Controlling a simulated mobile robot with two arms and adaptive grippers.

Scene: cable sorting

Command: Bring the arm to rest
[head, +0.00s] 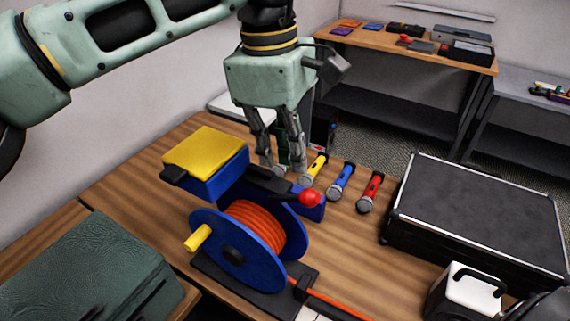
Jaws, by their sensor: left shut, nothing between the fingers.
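My left gripper (279,168) hangs from my green arm, pointing down, above the wooden table behind the cable reel. I cannot tell how high the fingertips are over the table.
A yellow flashlight (315,167), a blue flashlight (341,180) and a red flashlight (370,190) lie just right of the gripper. A black case (478,215) lies at right, a green case (85,275) at front left. A white container (466,290) stands front right.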

